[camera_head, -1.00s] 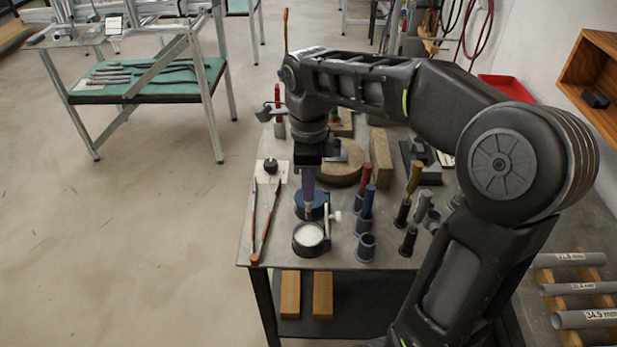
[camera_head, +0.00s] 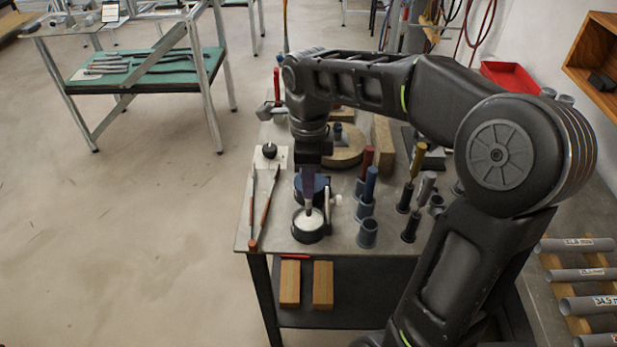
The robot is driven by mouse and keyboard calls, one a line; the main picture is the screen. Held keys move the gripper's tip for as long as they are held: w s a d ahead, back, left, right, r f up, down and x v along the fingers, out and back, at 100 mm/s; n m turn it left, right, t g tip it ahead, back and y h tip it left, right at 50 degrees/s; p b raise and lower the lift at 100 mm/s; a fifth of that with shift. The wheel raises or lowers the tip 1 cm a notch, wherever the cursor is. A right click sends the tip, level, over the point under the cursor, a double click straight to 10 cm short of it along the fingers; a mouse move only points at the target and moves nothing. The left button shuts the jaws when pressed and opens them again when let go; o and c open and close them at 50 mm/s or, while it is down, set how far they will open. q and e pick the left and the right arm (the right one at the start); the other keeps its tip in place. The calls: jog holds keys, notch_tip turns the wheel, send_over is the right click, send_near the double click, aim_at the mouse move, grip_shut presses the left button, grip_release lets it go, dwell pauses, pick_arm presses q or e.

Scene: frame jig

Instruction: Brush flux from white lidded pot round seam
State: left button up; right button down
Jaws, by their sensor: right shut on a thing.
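My right gripper (camera_head: 310,166) points down over the near end of the workbench and is shut on a brush (camera_head: 308,186) with a purplish handle. The brush hangs upright, its lower end at the open white-filled pot (camera_head: 306,228). I cannot tell whether the bristles touch the white contents. A round dark blue pot (camera_head: 323,183) stands just behind, partly hidden by the brush. My left gripper is not in view.
On the workbench (camera_head: 285,235), red, blue and yellow-handled tools (camera_head: 369,185) stand in holders right of the pots. Long tongs (camera_head: 262,205) lie to the left. A round wooden block (camera_head: 343,150) lies behind. Open floor (camera_head: 130,230) lies left of the bench.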

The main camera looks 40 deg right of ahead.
jog(key=shift+f+b, duration=0.35)
jog(key=shift+f, duration=0.45)
jog(key=shift+f+b, duration=0.4)
jog(key=shift+f, duration=0.15)
dwell(1.6)
jog(key=shift+r, duration=0.1)
jog(key=shift+r+p, duration=2.7)
jog(key=shift+r, duration=0.8)
